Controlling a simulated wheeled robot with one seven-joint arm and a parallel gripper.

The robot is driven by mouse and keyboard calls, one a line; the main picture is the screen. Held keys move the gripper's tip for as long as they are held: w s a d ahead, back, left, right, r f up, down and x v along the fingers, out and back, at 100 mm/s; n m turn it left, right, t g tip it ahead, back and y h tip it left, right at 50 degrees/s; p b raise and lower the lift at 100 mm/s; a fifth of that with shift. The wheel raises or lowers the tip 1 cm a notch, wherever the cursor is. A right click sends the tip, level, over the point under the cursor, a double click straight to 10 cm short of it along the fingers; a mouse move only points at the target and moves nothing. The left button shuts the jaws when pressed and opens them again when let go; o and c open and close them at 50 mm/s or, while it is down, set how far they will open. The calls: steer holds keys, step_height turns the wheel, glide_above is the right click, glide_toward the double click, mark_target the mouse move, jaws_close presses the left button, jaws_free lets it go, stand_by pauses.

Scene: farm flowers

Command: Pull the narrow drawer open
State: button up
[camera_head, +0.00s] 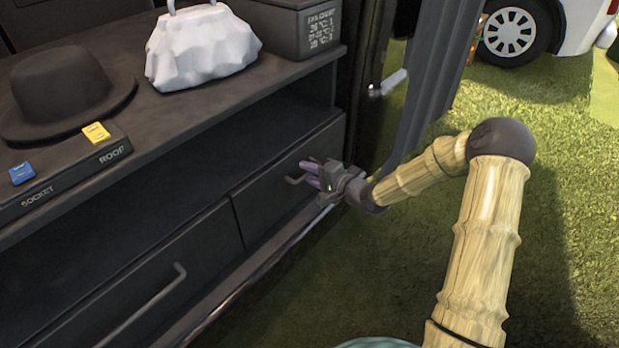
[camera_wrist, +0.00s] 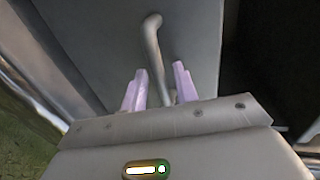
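The narrow drawer (camera_head: 262,208) is the right-hand one in the dark cabinet, and its front looks flush with the cabinet. Its bar handle (camera_head: 293,180) is partly hidden by my fingers. My gripper (camera_head: 310,175) is at the handle's right part, with its purple fingers toward the drawer front. In the wrist view, the handle (camera_wrist: 152,45) runs between the two fingertips of my gripper (camera_wrist: 158,78). A gap shows on each side of the bar, so the gripper looks open around it. The handle's near end is hidden by the gripper body.
A wider drawer (camera_head: 150,275) with its own handle is on the left. A black hat (camera_head: 62,85), a white bag (camera_head: 200,45), a dark box (camera_head: 290,25) and a switch panel (camera_head: 65,172) are on the cabinet top. Grass (camera_head: 560,220) lies open to the right.

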steer(key=shift+w+a, duration=0.1)
jaws_close()
